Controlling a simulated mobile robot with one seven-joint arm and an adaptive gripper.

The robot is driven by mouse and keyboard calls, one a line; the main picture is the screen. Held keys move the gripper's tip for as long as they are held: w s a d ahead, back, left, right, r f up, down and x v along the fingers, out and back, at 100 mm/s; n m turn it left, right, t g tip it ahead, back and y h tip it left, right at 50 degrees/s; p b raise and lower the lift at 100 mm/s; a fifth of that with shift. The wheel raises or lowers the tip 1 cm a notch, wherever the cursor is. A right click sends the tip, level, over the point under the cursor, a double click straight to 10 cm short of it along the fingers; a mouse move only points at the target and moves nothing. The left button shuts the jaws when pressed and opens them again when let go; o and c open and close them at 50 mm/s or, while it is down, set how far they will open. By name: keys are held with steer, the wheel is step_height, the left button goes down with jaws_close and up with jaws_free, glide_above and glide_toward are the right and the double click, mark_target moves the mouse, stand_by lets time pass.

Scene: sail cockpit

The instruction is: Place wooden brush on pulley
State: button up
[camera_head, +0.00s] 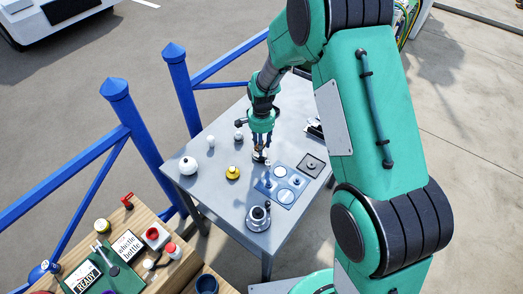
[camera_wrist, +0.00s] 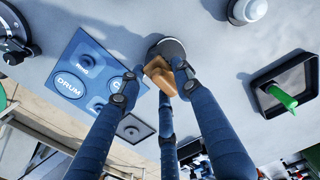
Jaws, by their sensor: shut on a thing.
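My gripper (camera_wrist: 155,88) has blue jointed fingers closed around the tan wooden brush (camera_wrist: 158,72). In the wrist view the brush lies between the fingertips and overlaps a dark grey round disc with a pale rim (camera_wrist: 169,47), which looks like the pulley. I cannot tell whether the brush touches the disc or is just above it. In the head view my gripper (camera_head: 261,150) points down over the middle of the grey table, just beyond the blue board. The fingers hide most of the brush there.
The blue board (camera_head: 268,187) with round labelled spots lies near the gripper. A yellow item (camera_head: 233,173), a white round item (camera_head: 188,166) and a metal winch-like item (camera_head: 258,217) stand on the table. A black tray (camera_wrist: 258,98) holds a green-handled thing (camera_wrist: 281,96). Blue railings (camera_head: 133,125) stand left.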

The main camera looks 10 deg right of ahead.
steer(key=shift+f, duration=1.75)
steer(key=shift+f+b, duration=0.15)
steer(key=shift+b, duration=0.15)
steer(key=o, duration=1.1)
steer(key=shift+o, duration=0.2)
step_height(320, 180, up, 11)
steer(key=shift+f+p, duration=0.1)
steer(key=shift+p, duration=0.55)
steer(key=shift+r, duration=0.75)
steer(key=shift+r, duration=0.1)
